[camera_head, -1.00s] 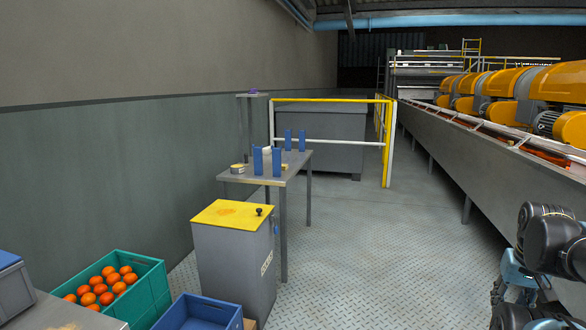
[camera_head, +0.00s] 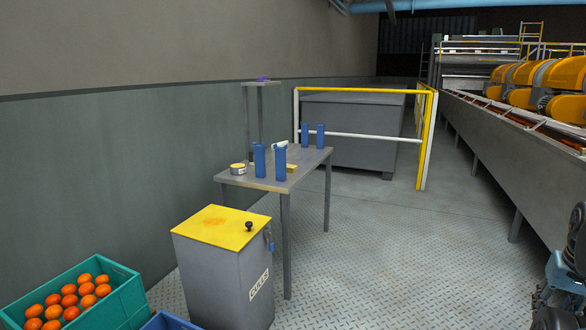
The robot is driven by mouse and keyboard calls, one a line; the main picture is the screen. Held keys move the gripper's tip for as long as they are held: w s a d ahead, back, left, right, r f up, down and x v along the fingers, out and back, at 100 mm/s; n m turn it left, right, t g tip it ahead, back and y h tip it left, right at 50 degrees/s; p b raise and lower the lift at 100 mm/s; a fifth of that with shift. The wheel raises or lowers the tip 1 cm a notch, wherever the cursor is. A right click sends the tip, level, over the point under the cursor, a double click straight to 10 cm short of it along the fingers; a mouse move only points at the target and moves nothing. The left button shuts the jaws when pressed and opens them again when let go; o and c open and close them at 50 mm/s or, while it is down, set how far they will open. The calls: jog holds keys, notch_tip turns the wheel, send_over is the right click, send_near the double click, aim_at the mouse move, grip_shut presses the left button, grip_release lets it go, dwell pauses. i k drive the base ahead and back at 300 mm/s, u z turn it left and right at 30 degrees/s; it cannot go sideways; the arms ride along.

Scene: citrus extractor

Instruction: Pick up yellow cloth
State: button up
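A small yellow item (camera_head: 292,168) lies on the grey metal table (camera_head: 240,181), behind the blue cylinders. It may be the yellow cloth, but it is too small and too hidden to be sure. My gripper (camera_head: 540,302) is low at the right edge, partly cut off by the frame. It is far from the table, with open floor between them. I cannot tell how its fingers stand.
A grey bin with a yellow lid (camera_head: 222,228) stands in front. A green crate of oranges (camera_head: 118,308) is at lower left. Open floor (camera_head: 390,270) lies right of the table.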

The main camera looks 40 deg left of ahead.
aim_at(291, 167)
jog(key=u, duration=0.25)
jog(key=i, duration=1.05)
jog(key=u, duration=0.9)
jog(key=i, duration=0.85)
jog(key=u, duration=0.8)
jog(key=i, duration=0.45)
jog(key=u, duration=0.25)
